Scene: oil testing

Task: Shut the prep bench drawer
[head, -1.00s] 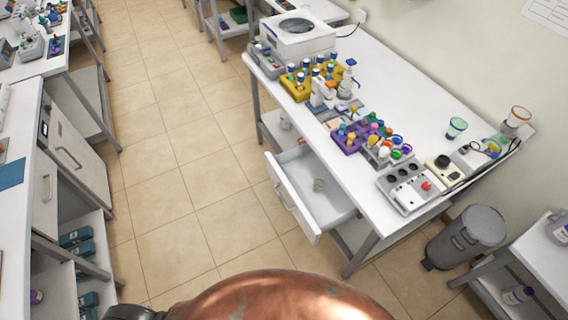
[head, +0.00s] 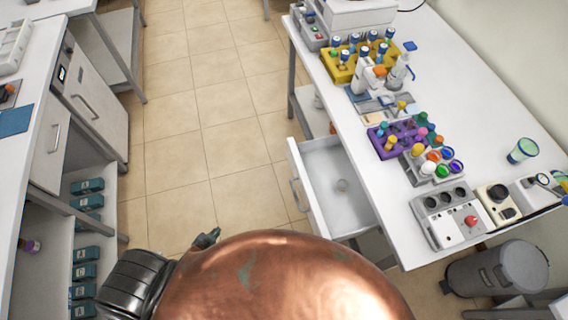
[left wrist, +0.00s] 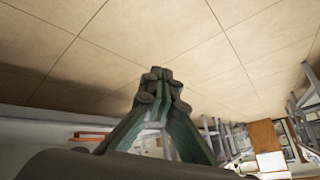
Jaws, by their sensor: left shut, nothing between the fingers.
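The prep bench drawer (head: 318,158) is white and hangs open under the right-hand bench (head: 468,103), pulled out toward the aisle. Its front panel (head: 306,192) with a grey bar handle (head: 297,194) faces left. My right gripper is in neither view.
The bench top holds a yellow tube rack (head: 349,72), a purple rack (head: 391,143) and a grey control box (head: 447,217). A grey bin (head: 497,277) stands at the lower right. Cabinets (head: 90,100) line the left. The tiled floor (head: 205,130) between is clear.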

